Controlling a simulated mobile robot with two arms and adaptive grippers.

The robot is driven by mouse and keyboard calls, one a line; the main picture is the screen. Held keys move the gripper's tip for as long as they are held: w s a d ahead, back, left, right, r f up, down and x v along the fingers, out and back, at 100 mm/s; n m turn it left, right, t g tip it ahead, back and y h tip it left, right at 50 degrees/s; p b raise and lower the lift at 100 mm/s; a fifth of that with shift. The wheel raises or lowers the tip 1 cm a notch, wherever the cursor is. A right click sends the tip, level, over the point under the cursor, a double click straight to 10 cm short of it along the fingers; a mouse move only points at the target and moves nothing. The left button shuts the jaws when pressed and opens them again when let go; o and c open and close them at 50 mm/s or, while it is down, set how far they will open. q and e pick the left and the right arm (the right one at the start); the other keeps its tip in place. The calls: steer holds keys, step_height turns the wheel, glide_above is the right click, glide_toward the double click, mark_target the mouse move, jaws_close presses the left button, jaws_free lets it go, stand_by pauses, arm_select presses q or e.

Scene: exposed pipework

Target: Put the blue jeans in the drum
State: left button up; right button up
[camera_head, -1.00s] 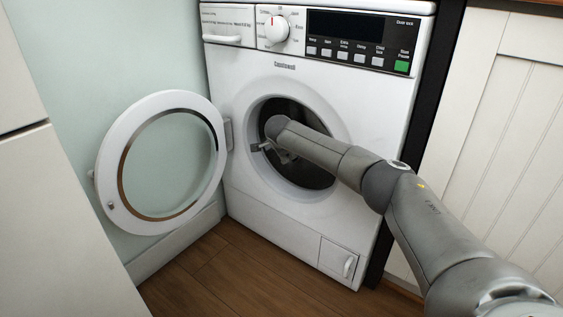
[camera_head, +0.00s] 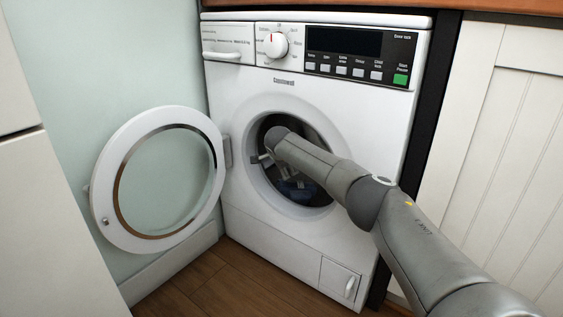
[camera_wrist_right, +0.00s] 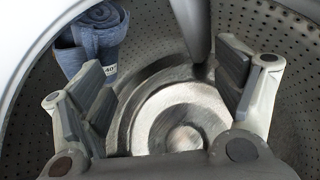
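The blue jeans (camera_head: 299,189) lie low inside the drum (camera_head: 316,139) of the white washing machine (camera_head: 260,212), behind and below my right wrist. In the right wrist view the jeans (camera_wrist_right: 98,35) are a rolled blue bundle with a small white tag, against the perforated drum wall (camera_wrist_right: 150,35). My right gripper (camera_wrist_right: 172,75) is inside the drum, open and empty, its fingers spread apart. The left finger overlaps the bundle's lower edge in the picture; I cannot tell whether they touch. In the head view the right gripper (camera_head: 268,162) is mostly hidden. My left gripper is out of view.
The round glass door (camera_head: 108,180) stands wide open to the left, near the pale green wall. White cabinets (camera_head: 490,150) flank the machine. The wooden floor (camera_head: 225,277) in front is clear. The drum opening's rim surrounds my right arm closely.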

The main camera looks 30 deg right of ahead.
steer(key=shift+s+f, duration=0.1)
steer(key=v, duration=1.2)
stand_by(1.1)
